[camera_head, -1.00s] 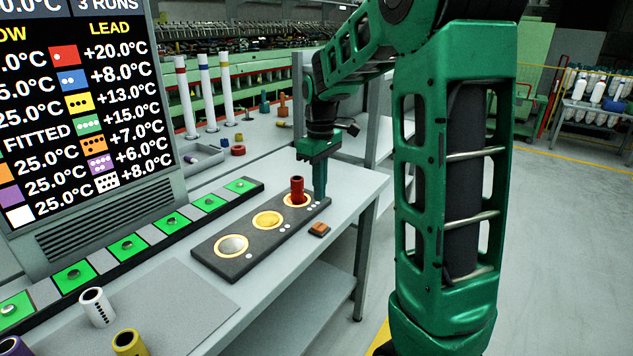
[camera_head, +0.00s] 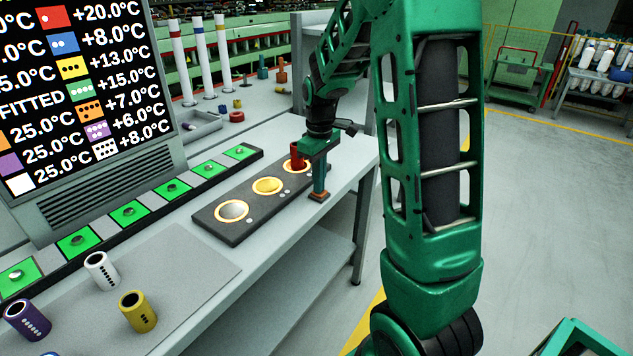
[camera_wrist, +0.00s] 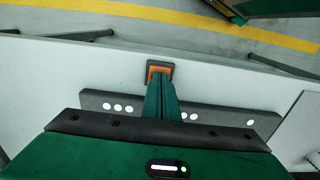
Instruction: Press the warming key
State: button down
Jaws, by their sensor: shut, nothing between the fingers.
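The warming key, a small orange-topped key in a dark frame (camera_head: 320,196), sits on the bench near its front edge, beside the dark strip (camera_head: 220,232). My gripper (camera_head: 319,191) points straight down with its fingers together and empty. Its tips are at the key and seem to touch its top. The wrist view also shows the orange key (camera_wrist: 159,68), partly covered by my fingertips (camera_wrist: 160,78). Whether the key is pushed down cannot be told.
The strip has three ringed round pads; a red sleeve (camera_head: 297,156) stands on the far one, close to my gripper. White (camera_head: 101,270), yellow (camera_head: 137,312) and purple sleeves (camera_head: 27,318) stand on a grey mat. A screen (camera_head: 75,95) rises at left behind several green squares.

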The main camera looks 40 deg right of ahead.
jog(key=shift+s+f, duration=0.2)
jog(key=shift+f, duration=0.5)
jog(key=shift+s+f, duration=0.15)
jog(key=shift+s, duration=0.1)
jog(key=shift+w+r, duration=0.2)
jog(key=shift+r, duration=0.2)
jog(key=shift+w+r, duration=0.3)
jog(key=shift+r, duration=0.3)
jog(key=shift+w+r, duration=0.3)
jog(key=shift+r, duration=0.3)
notch_tip(320, 180, up, 12)
jog(key=shift+s, duration=0.35)
